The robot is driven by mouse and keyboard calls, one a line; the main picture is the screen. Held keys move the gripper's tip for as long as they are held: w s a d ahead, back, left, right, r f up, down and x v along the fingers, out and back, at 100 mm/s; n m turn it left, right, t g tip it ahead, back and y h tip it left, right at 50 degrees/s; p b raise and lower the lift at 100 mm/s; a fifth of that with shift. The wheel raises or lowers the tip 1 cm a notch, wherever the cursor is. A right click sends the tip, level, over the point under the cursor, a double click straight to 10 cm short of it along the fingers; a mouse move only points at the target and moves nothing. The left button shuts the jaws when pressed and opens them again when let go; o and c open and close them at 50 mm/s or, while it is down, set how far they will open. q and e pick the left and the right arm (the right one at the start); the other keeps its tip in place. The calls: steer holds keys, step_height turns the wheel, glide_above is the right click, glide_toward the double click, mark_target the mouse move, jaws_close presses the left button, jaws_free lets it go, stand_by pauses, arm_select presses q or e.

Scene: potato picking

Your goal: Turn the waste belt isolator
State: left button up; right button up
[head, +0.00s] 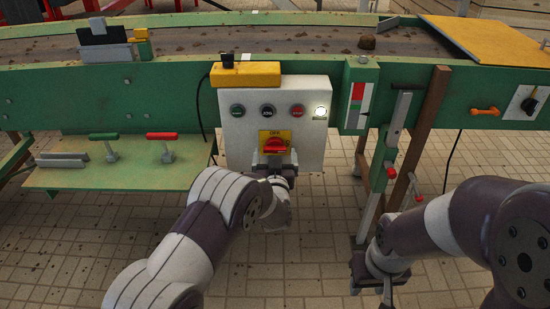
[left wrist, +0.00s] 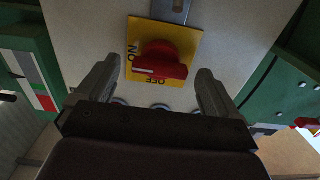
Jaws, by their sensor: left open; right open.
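The waste belt isolator is a red rotary handle (head: 275,145) on a yellow plate, low on a white control box (head: 237,135). In the left wrist view the red handle (left wrist: 163,60) lies roughly sideways, its pale mark at the left end on the ON side; OFF reads at the plate's lower edge. My left gripper (head: 274,160) is open just in front of the handle. In the wrist view its fingers (left wrist: 156,78) stand apart on either side of the handle, with visible gaps. My right gripper (head: 370,284) is low at the right, away from the box; its fingers are small here.
Several round buttons (head: 268,110) and a lit lamp (head: 320,112) sit above the isolator. A metal lever (head: 398,120) and a brown post (head: 432,115) stand right of the box. A green shelf (head: 80,177) with two clamps is at the left. The conveyor runs behind.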

arm_select(q)
steer(key=shift+w, duration=0.8)
steer(key=shift+c, duration=0.3)
steer(key=c, duration=1)
